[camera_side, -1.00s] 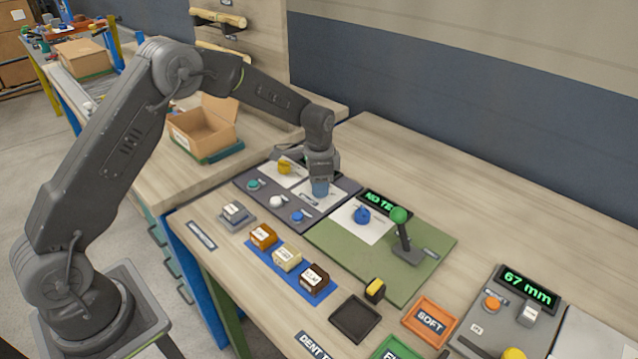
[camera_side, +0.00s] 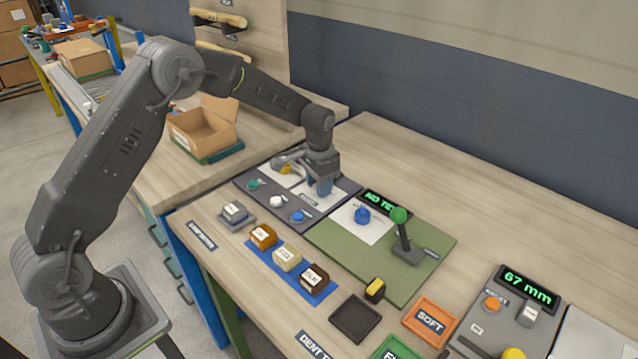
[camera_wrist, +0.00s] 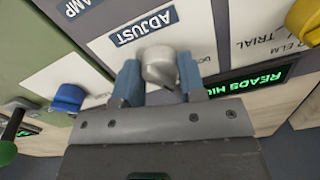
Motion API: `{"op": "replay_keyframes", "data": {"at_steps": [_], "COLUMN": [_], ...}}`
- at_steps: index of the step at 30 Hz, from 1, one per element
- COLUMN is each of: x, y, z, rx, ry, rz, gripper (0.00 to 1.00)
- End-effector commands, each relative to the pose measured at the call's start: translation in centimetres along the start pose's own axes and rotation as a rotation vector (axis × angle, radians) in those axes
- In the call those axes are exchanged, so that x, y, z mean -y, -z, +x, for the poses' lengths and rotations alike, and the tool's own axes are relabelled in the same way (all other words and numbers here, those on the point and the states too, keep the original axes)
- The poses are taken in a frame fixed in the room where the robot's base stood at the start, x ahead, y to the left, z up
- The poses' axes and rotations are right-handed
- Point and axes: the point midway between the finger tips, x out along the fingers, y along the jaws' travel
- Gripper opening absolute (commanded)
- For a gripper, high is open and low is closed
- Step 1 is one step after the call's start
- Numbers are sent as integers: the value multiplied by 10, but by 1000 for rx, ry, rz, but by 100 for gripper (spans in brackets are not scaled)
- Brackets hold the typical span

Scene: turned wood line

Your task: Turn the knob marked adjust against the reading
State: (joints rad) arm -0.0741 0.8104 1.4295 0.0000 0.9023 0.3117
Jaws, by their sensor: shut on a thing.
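A silver knob (camera_wrist: 160,64) stands on a white plate below the blue label ADJUST (camera_wrist: 143,26) in the wrist view. My gripper (camera_wrist: 158,74) is shut on this knob, one blue finger on each side. In the side view my gripper (camera_side: 320,192) is low over the dark grey panel (camera_side: 344,187) and hides the knob. The green display (camera_wrist: 245,83) right of the knob shows upside-down text that seems to start READS HI; its end is cut off.
A yellow knob (camera_wrist: 305,22) is at right in the wrist view, and a blue knob (camera_wrist: 69,97) at left. The green-topped lever (camera_side: 402,232) stands on the green panel beside mine. Several buttons line the dark panel's front. The table behind is clear.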

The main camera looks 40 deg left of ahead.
Motion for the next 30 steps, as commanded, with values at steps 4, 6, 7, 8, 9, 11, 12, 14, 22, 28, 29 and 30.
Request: {"op": "replay_keyframes", "data": {"at_steps": [4,6,7,8,9,11,12,14,22,28,29,30], "x": [0,0,0,0,0,0,0,0,0,0,0,0], "y": [0,0,0,0,0,0,0,0,0,0,1,1], "z": [0,0,0,0,0,0,0,0,0,0,0,0], "rx": [-1,-1,-1,-1,-1,-1,-2,-2,-2,-2,-2,-2], "ry": [0,0,0,0,0,0,0,0,0,0,0,0], "rz": [-137,-203,-230,-257,-292,-343,-375,-420,-571,-627,-632,-638], "gripper": [14,14,14,14,14,14,14,14,14,14,14,14]}}
